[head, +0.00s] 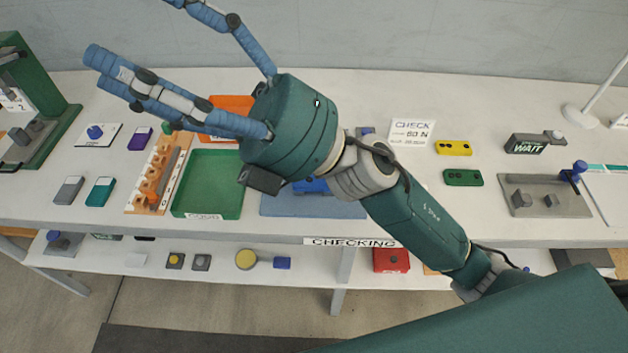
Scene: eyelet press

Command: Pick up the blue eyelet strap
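A blue piece (312,186) shows in the head view on a blue-grey mat (270,207) at the table's front middle. It is mostly hidden behind my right gripper and wrist, so I cannot tell whether it is the eyelet strap. My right gripper (132,30) comes in from the lower right, raised over the table. Its blue fingers are spread apart, open and empty, pointing to the upper left. One finger runs out of the top edge. A yellow strap (453,147) and a green strap (463,178) with holes lie at the right. My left gripper is not in view.
A green tray (207,190) and an orange rack (150,186) stand left of the mat. A green press (45,110) is at the far left. A grey fixture (530,201) with a blue-knobbed lever and a lamp stand at the right. A shelf below holds several small parts.

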